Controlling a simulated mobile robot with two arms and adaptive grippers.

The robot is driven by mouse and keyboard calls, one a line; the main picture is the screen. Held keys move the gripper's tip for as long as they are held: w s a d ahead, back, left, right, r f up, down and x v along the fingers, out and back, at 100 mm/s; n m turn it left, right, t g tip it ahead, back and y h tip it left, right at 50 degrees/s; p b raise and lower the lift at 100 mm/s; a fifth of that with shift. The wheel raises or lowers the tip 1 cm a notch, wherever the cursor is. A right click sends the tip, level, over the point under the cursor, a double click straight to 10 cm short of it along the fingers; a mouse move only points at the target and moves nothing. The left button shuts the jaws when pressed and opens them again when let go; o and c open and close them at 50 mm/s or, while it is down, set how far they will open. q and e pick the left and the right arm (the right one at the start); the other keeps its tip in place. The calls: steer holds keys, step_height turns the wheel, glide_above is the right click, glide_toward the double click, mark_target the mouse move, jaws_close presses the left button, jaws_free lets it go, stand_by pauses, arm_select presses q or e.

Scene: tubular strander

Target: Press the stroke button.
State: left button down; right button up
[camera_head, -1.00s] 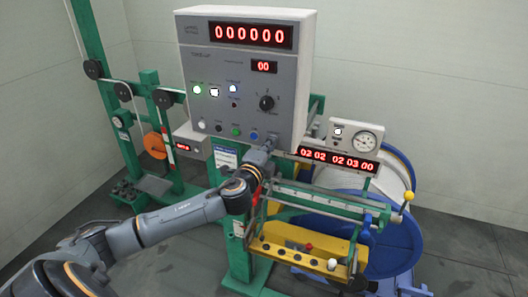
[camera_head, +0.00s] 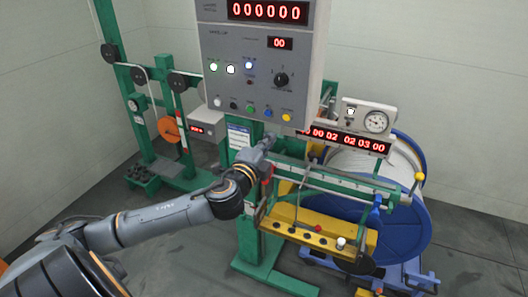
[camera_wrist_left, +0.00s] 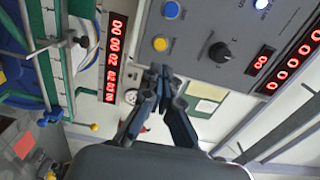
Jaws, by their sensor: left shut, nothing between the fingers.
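A grey control panel (camera_head: 256,65) carries a bottom row of buttons: white, black, green (camera_head: 250,108), blue (camera_head: 267,112) and yellow (camera_head: 286,117). Their labels are too small to read, so I cannot tell which is the stroke button. My left gripper (camera_head: 268,140) is shut and empty, just below the panel's lower edge near the blue and yellow buttons. In the left wrist view, the closed fingertips (camera_wrist_left: 157,72) appear just below the yellow button (camera_wrist_left: 160,44), apart from it in the picture; the blue button (camera_wrist_left: 171,10) is farther up. My right gripper is not in view.
A dark rotary knob (camera_head: 282,79) and lit lamps sit above the buttons. Right of the gripper are a red digit display (camera_head: 345,139), a gauge (camera_head: 376,121) and a green rail over a yellow box (camera_head: 330,234). Open floor lies at lower left.

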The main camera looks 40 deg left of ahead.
arm_select(q)
steer(key=v, duration=0.3)
steer(key=shift+r, duration=0.1)
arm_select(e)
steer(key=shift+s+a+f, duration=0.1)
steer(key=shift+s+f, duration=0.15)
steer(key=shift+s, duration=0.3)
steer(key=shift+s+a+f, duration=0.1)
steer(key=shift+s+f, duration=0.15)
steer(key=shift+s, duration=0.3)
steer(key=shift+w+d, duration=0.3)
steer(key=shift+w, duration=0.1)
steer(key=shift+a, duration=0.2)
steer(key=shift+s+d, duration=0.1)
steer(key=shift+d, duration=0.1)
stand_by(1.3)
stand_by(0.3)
